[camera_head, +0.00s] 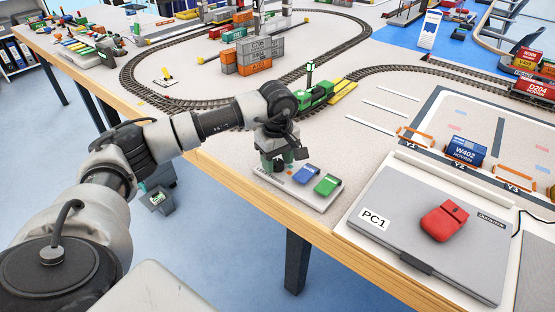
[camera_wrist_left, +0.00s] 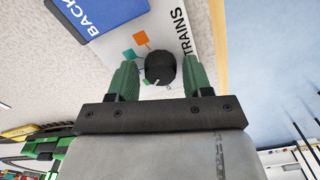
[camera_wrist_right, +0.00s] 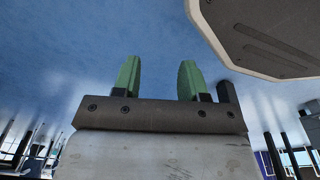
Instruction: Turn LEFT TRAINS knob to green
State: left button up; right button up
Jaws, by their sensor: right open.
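The black LEFT TRAINS knob (camera_wrist_left: 160,68) sits on a white control panel, which shows in the head view (camera_head: 325,204) at the table's front edge. Orange (camera_wrist_left: 141,38) and teal-green (camera_wrist_left: 127,55) squares are printed beside the knob, with the word TRAINS on its other side. A small pale mark shows on the knob's lower edge. My left gripper (camera_wrist_left: 158,72) is open, with one green finger on each side of the knob and narrow gaps visible. In the head view, my left gripper (camera_head: 277,163) hides the knob. My right gripper (camera_wrist_right: 158,78) is open and empty over blue floor.
A blue BACK button (camera_head: 306,174) and a green button (camera_head: 327,185) are right of the knob. A green locomotive (camera_head: 316,97) stands on the track behind. A laptop (camera_head: 400,215) bearing a red object (camera_head: 444,221) lies to the right.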

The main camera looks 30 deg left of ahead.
aim_at(277, 162)
pick_arm(q)
jog(key=shift+o, duration=0.6)
jog(key=shift+r, duration=0.3)
notch_tip(277, 162, up, 10)
jog(key=shift+p, duration=0.35)
pick_arm(e)
jog(key=shift+s+d+f, duration=0.2)
jog(key=shift+s+f, duration=0.65)
jog(key=shift+s, duration=0.05)
pick_arm(q)
jog(key=shift+r, duration=0.1)
pick_arm(e)
jog(key=shift+w+a, duration=0.1)
